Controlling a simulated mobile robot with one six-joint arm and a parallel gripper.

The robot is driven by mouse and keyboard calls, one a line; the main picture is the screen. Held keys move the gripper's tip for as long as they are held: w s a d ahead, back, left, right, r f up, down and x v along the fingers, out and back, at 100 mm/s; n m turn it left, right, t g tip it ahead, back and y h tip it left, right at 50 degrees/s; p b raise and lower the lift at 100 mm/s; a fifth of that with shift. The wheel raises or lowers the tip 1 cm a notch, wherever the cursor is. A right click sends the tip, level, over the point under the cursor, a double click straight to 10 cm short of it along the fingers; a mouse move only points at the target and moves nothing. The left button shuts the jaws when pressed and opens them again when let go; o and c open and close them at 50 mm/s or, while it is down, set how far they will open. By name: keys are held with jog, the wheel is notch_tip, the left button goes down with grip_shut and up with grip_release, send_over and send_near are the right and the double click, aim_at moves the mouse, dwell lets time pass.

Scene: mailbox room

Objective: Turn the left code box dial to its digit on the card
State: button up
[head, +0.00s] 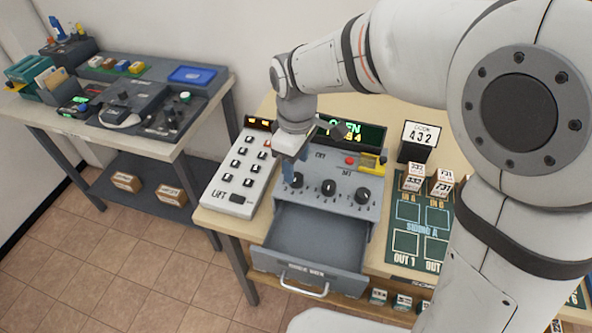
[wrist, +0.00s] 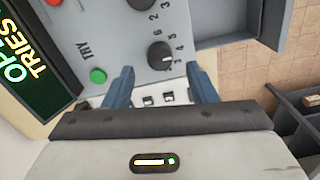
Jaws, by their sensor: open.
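The grey code box (head: 338,160) stands on the table with three black dials across its sloped front. Its display (head: 352,132) reads OPEN, with a line of tries below. The left dial (head: 297,181) also shows in the wrist view (wrist: 160,55), with a white pointer mark; the digit it points at is not clear. My gripper (head: 290,172) is over the left side of the box. In the wrist view its blue fingers (wrist: 159,72) are apart and empty, with the left dial just beyond and between their tips. The card (head: 421,134) reads CODE 432.
The box's drawer (head: 316,250) is open and juts toward the front, empty. A white keypad marked LIFT (head: 240,175) stands left of the box. A green mat (head: 408,242) with small numbered blocks lies on the right. A second table (head: 138,95) is at the left.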

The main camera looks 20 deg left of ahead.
aim_at(296, 177)
jog(key=shift+r, duration=1.9)
jog(key=d+r+m+t, duration=0.15)
jog(key=d+m, duration=0.45)
jog(key=d, duration=0.8)
jog(key=s+d+m+t, duration=0.1)
jog(key=s+d+m, duration=0.8)
jog(key=d, duration=0.5)
jog(key=shift+f+m, duration=0.4)
